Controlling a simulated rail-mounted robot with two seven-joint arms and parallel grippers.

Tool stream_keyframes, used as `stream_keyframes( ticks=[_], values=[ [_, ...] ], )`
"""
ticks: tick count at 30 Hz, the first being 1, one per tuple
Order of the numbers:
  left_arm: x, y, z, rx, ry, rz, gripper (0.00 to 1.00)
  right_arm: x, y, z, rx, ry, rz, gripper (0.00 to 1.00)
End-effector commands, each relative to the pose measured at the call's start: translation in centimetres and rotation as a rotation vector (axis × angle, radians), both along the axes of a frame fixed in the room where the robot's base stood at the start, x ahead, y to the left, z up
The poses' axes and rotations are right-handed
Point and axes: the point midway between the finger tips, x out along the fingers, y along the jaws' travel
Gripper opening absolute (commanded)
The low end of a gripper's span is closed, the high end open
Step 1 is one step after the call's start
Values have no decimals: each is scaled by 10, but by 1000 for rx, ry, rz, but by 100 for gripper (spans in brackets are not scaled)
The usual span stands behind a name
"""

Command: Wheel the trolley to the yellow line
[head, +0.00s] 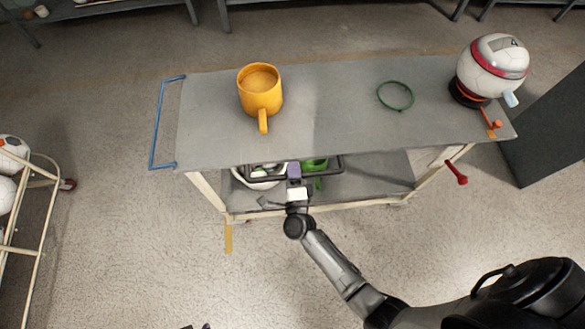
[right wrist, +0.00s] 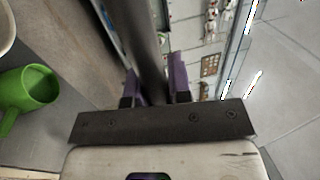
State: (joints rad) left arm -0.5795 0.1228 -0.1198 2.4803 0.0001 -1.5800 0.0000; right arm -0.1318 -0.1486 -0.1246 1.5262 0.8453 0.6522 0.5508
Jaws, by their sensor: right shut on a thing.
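The trolley (head: 330,130) has a grey top, a lower shelf and pale legs, with a blue handle (head: 153,125) on its left end. My right gripper (head: 294,170) is at the trolley's near long side. Its purple fingers are shut on a dark bar (head: 328,176) just below the top's near edge; the bar also runs between the fingers in the right wrist view (right wrist: 145,45). A short yellow strip (head: 228,238), perhaps the yellow line, shows on the floor by the near left leg; the trolley hides any farther part. Only dark tips of my left gripper (head: 198,326) show at the bottom edge.
On the trolley stand an orange mug (head: 260,92), a green ring (head: 395,96) and a ball (head: 493,66) on a stand. A rack with balls (head: 35,215) is at left, a dark panel (head: 550,130) at right. Near-side floor is mostly clear.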

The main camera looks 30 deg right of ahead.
Motion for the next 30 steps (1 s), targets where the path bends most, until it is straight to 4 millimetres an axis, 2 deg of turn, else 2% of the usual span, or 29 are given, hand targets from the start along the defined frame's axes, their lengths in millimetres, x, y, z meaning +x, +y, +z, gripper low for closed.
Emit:
stream_keyframes(
  ticks=[14, 15, 22, 23, 30],
  values=[
    [0, 0, 0, -1, 1, 0, 43, 1, 3, 1, -1, -2, -4, 0],
    [0, 0, 0, -1, 1, 0, 43, 1, 3, 1, -1, -2, -4, 20],
    [0, -1, 0, -2, 1, 1, 43, 1, 2, 1, -1, -1, -5, 42],
    [0, -1, 0, -2, 1, 1, 43, 1, 2, 1, -1, -1, -5, 44],
    [0, -2, 0, -5, 1, 4, 43, 0, 2, 0, -2, 1, -5, 44]
  ],
)
